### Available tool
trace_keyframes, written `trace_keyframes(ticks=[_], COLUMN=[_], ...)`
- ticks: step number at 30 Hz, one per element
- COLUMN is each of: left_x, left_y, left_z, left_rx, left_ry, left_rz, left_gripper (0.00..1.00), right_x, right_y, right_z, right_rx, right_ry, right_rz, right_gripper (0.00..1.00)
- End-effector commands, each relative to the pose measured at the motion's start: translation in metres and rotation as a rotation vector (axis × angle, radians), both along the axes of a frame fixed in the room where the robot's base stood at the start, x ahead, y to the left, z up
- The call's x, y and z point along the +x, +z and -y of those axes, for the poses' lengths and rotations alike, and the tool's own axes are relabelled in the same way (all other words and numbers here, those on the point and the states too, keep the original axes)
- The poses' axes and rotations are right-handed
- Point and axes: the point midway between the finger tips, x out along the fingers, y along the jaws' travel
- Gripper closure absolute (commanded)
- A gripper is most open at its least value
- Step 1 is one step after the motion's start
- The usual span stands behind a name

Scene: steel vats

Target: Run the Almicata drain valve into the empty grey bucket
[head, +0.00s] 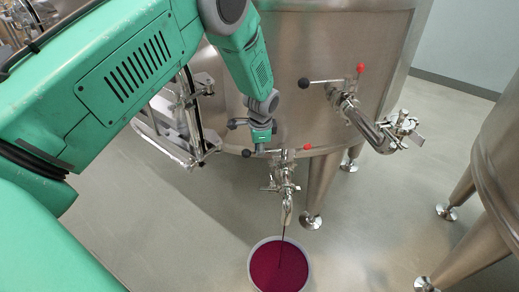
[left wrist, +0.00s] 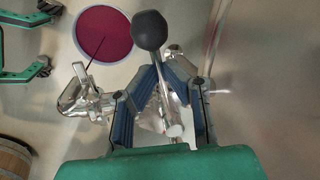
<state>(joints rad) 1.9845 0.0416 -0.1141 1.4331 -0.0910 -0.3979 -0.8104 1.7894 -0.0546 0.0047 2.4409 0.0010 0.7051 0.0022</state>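The drain valve (head: 283,178) sits low on the steel vat, with a lever that has a black knob (head: 247,153) at one end and a red knob (head: 307,147) at the other. A thin dark red stream (head: 283,240) runs from its spout into the grey bucket (head: 250,262) on the floor. Dark red liquid covers the bucket's inside. My left gripper (head: 261,138) is at the lever. In the left wrist view its blue fingers (left wrist: 161,72) close on the lever just below the black knob (left wrist: 149,30).
A second valve with a bent pipe (head: 370,130) sticks out higher on the vat (head: 330,40), to the right. Another steel vat (head: 500,160) stands at the right edge. A wooden barrel (left wrist: 14,160) shows at the left wrist view's lower left. Floor around the bucket is clear.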

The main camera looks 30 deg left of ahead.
Motion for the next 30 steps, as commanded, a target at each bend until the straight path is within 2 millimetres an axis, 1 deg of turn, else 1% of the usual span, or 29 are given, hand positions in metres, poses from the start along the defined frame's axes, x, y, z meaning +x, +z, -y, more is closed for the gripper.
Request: trace_keyframes(ticks=[5,9,13,21,23,24,30], left_x=[0.001,0.006,0.012,0.014,0.014,0.014,0.013], left_y=[0.000,0.001,0.001,0.001,0.001,0.001,0.000], left_z=[-0.001,-0.006,-0.010,-0.011,-0.011,-0.011,-0.011], left_rx=[-0.001,-0.004,-0.003,0.001,0.002,0.002,0.001], left_ry=[-0.003,-0.092,-0.174,-0.190,-0.190,-0.190,-0.188], left_rz=[0.001,0.001,0.002,0.003,0.004,0.004,0.002], left_gripper=[1.00,1.00,1.00,1.00,0.77,0.71,0.71], right_x=[0.000,0.000,0.000,0.000,0.000,0.000,0.000], right_y=[0.001,0.007,0.009,0.008,0.008,0.008,0.008], right_z=[0.000,0.000,0.000,0.000,0.000,0.000,0.000], right_rx=[0.000,0.000,0.000,0.000,0.000,0.000,0.000], right_ry=[0.000,0.000,0.000,0.000,0.000,0.000,0.000], right_rz=[0.000,0.000,0.000,0.000,0.000,0.000,0.000], right_gripper=[0.71,0.71,0.71,0.71,0.71,0.71,0.71])
